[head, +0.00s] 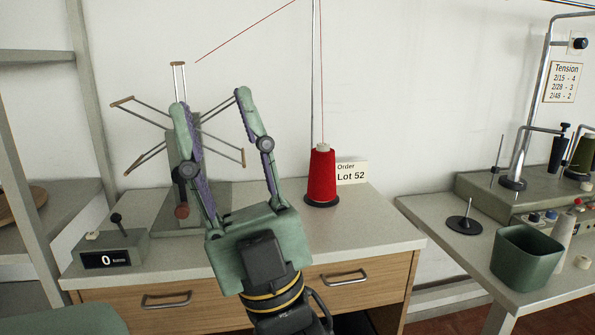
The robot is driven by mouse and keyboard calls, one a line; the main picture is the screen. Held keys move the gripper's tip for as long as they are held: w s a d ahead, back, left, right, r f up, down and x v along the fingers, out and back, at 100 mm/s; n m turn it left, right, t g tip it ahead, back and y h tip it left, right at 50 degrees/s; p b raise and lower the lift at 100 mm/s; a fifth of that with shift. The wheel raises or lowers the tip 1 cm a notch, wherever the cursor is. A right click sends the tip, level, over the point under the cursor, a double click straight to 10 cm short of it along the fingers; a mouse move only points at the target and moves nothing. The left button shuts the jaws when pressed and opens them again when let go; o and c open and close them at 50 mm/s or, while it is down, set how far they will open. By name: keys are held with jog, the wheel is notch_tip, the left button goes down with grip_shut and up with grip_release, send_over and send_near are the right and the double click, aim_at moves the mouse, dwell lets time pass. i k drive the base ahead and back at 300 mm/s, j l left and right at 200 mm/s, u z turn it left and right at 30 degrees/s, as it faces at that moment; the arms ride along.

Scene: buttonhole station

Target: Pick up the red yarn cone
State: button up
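The red yarn cone (321,178) stands upright on a dark round base at the right part of the wooden cabinet's top. A pale tip shows at its top, and a thin red thread runs up from it. My gripper (209,98) is raised in front of the cabinet, to the left of the cone. Its two green fingers are spread wide apart with nothing between them. The gripper is apart from the cone, and the cone is not hidden by it.
A yarn winder (178,77) with spread arms stands behind my gripper. A counter box (110,250) reading 0 sits left. A "Lot 52" card (351,173) is right behind the cone. On the right table (450,250) are a green bin (526,258) and an empty spindle (465,224).

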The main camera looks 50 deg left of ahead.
aim_at(322, 188)
jog(key=i+l+u, duration=0.15)
jog(key=u, duration=0.3)
jog(key=i+l+u, duration=0.2)
jog(key=u, duration=0.2)
jog(key=i+l+u, duration=0.1)
jog(key=l+u, duration=0.15)
jog(key=u, duration=0.2)
jog(key=i+l+u, duration=0.15)
jog(key=l+u, duration=0.6)
jog(key=l, duration=0.2)
jog(key=i, duration=1)
